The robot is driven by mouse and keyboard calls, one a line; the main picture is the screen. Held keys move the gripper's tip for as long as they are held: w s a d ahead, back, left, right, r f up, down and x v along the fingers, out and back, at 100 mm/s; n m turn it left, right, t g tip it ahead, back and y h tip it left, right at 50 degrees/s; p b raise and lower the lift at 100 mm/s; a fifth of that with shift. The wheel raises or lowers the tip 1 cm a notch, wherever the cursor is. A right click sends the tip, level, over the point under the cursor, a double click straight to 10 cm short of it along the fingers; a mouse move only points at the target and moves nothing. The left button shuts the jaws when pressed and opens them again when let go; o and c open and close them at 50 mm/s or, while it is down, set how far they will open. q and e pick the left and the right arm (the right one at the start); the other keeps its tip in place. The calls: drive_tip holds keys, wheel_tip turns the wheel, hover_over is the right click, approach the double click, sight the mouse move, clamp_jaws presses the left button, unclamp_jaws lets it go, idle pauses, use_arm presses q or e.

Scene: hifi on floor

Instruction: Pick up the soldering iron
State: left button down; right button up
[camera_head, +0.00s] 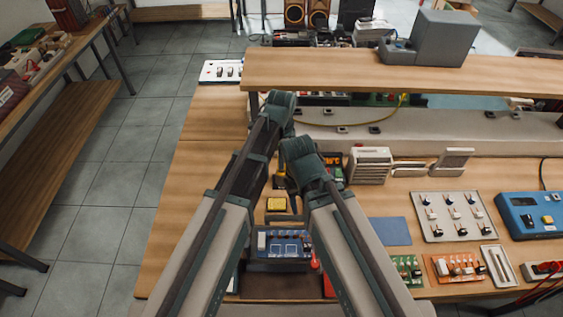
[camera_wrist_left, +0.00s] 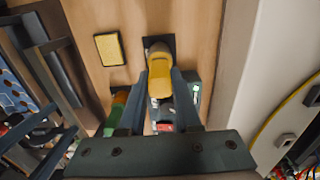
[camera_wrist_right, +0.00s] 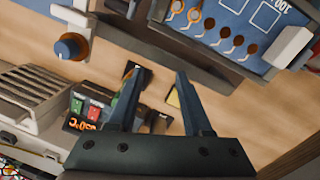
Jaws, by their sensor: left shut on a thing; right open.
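The soldering iron, with a yellow handle (camera_wrist_left: 158,66), lies between the fingers of my left gripper (camera_wrist_left: 162,75) in the left wrist view. The fingers are shut on the handle, beside a small black holder on the wooden bench. The iron's tip is hidden. My right gripper (camera_wrist_right: 157,72) is open and empty, hanging over the bench near a yellow sponge (camera_wrist_right: 173,97). In the head view the arms hide most of both grippers.
The yellow sponge (camera_head: 276,204) sits in front of the grippers. A station with a lit orange display (camera_wrist_right: 82,124) and a blue panel board (camera_head: 284,244) are close by. A raised wooden shelf (camera_head: 340,72) spans the back. Boards crowd the right side.

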use_arm(q)
wheel_tip(320, 180, up, 10)
drive_tip(key=p, duration=1)
use_arm(e)
wheel_tip(320, 180, up, 10)
